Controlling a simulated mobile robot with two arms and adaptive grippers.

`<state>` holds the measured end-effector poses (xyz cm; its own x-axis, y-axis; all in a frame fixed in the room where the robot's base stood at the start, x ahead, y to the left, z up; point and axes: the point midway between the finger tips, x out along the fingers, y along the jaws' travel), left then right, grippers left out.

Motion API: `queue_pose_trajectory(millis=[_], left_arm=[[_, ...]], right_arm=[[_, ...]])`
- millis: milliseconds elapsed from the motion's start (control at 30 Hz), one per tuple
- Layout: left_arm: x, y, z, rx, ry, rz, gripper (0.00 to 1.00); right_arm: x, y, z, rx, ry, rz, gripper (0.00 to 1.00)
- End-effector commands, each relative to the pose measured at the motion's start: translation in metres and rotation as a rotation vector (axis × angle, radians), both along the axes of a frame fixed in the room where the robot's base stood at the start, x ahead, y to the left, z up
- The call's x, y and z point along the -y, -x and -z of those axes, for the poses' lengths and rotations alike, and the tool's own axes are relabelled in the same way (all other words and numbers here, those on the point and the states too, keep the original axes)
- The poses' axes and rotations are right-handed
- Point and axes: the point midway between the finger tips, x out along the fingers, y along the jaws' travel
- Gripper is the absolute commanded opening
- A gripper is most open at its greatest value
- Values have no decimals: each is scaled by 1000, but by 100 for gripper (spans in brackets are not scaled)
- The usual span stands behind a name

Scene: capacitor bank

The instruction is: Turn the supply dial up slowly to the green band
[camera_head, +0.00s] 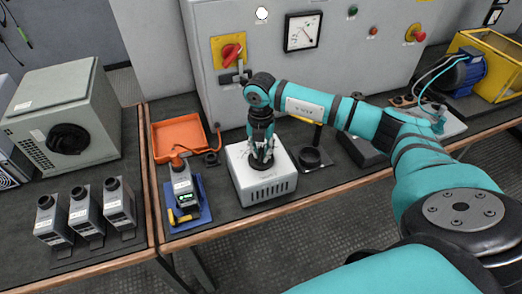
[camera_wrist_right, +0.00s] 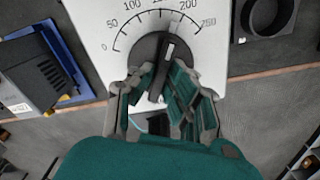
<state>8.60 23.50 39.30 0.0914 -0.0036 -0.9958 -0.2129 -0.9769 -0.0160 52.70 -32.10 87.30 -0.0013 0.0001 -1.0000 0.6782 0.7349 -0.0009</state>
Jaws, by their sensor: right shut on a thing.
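The supply is a white box (camera_head: 281,187) with side vents on the bench. Its black dial (camera_wrist_right: 155,52) shows in the right wrist view, with a white mark pointing up and slightly right. I cannot make out a green band. My left gripper is out of view.
A grey cabinet carries a panel meter (camera_head: 303,32) and a red rotary switch (camera_head: 231,52). An orange tray (camera_head: 178,136) and a handheld meter on a blue base (camera_head: 188,205) stand left of the box.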

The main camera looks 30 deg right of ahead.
Motion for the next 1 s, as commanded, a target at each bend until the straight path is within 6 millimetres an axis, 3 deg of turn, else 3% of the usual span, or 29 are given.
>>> queue_pose_trajectory(millis=[467,500,633,1000], left_arm=[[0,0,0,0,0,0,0],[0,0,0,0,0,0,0],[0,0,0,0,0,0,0],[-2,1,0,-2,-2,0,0]], right_arm=[[0,-1,-1,4,-1,17,0],[0,-1,-1,4,-1,16,18],[0,-1,-1,3,0,16,35],[0,-1,-8,3,0,16,36]])
